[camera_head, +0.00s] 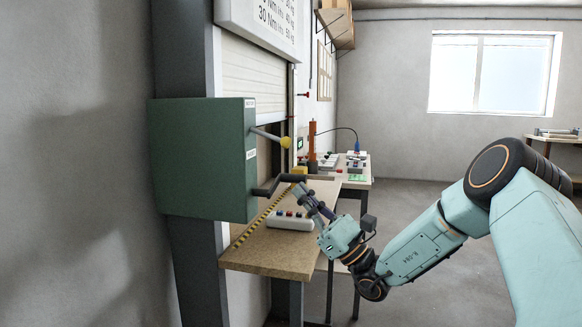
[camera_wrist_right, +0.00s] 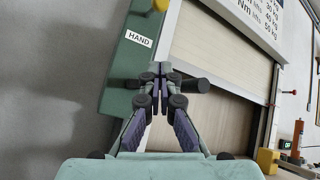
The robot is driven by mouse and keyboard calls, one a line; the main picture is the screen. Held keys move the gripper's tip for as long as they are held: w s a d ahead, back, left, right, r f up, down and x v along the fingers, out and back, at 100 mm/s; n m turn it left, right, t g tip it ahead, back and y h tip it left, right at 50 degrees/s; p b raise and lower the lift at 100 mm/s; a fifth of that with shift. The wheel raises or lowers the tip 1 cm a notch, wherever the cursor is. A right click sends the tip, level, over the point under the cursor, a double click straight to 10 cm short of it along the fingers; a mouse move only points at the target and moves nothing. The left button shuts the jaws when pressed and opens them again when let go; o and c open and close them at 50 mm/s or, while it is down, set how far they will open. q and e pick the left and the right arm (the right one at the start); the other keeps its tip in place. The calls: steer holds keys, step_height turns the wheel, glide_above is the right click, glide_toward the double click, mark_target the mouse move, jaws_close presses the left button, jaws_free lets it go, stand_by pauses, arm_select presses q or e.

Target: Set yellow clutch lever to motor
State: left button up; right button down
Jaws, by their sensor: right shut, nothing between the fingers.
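The yellow clutch lever is a grey rod with a yellow knob (camera_head: 286,142), sticking out of the green box (camera_head: 200,160) and sloping slightly down. Its pivot lies between a small upper label and a lower one. In the wrist view the yellow knob (camera_wrist_right: 161,4) is cut by the top edge, above the HAND label (camera_wrist_right: 138,39). My right gripper (camera_head: 298,188) is shut and empty, below the knob and close to the black crank handle (camera_head: 266,190). In the wrist view the shut fingers (camera_wrist_right: 164,72) overlap the crank grip (camera_wrist_right: 197,85); contact cannot be told. My left gripper is out of view.
A wooden bench (camera_head: 270,250) with a striped edge and a white button box (camera_head: 290,221) stands below the green box. A second table (camera_head: 355,182) with devices is behind. A roller shutter (camera_head: 255,75) is beside the green box. The floor at right is open behind my arm.

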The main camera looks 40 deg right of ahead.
mark_target(270, 136)
steer(key=x, duration=0.9)
steer(key=shift+w+a+r, duration=0.15)
steer(key=shift+w+r, duration=0.05)
steer(key=shift+r, duration=0.1)
steer(key=s, duration=0.1)
steer(key=s+r, duration=0.1)
steer(key=s+p, duration=0.1)
steer(key=shift+s+d+r, duration=0.3)
steer(key=shift+s, duration=0.1)
steer(key=shift+r, duration=0.1)
